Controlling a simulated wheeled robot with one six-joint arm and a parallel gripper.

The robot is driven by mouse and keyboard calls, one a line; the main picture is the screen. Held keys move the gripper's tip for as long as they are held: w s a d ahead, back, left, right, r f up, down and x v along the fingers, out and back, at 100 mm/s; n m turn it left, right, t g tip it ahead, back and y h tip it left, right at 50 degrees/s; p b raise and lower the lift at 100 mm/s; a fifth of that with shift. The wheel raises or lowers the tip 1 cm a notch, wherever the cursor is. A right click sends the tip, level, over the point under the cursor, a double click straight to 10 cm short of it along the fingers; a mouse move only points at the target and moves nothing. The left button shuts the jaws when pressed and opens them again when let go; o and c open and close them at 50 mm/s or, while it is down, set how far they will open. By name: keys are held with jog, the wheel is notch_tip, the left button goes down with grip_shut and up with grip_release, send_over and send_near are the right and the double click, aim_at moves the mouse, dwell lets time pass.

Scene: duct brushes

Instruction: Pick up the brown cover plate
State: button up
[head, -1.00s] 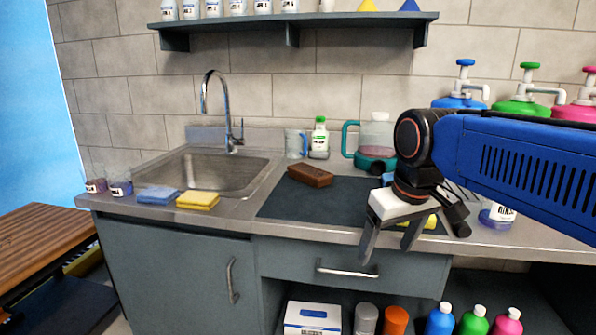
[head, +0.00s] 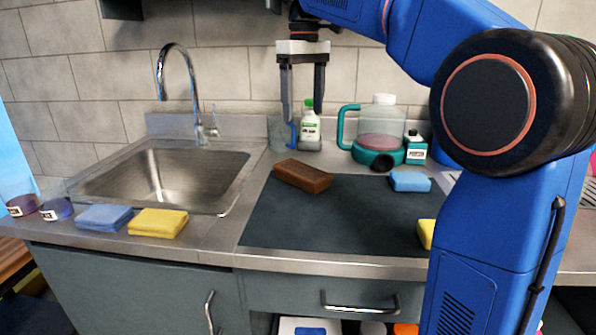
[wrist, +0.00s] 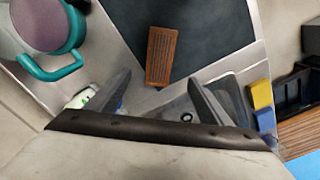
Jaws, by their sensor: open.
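The brown cover plate (head: 302,176) lies flat near the back left corner of a dark mat (head: 340,220) on the counter. In the wrist view its slatted top shows on the brown cover plate (wrist: 161,55), just beyond my fingertips. My gripper (head: 304,104) points down, open and empty, above and behind the plate in the head view. In the wrist view my gripper (wrist: 160,82) has its two fingers spread apart, with nothing between them touching. The plate is fully visible in the head view.
A steel sink (head: 160,180) is left of the mat. A green-capped bottle (head: 311,130) and a teal-handled jug (head: 380,130) stand behind it. Blue (head: 410,181) and yellow (head: 158,223) sponges lie about. Much of the mat is bare.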

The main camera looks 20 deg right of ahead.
aim_at(302, 170)
jog(key=f, duration=1.7)
jog(key=shift+w+a+f, duration=0.1)
jog(key=shift+w, duration=0.15)
jog(key=c, duration=1.2)
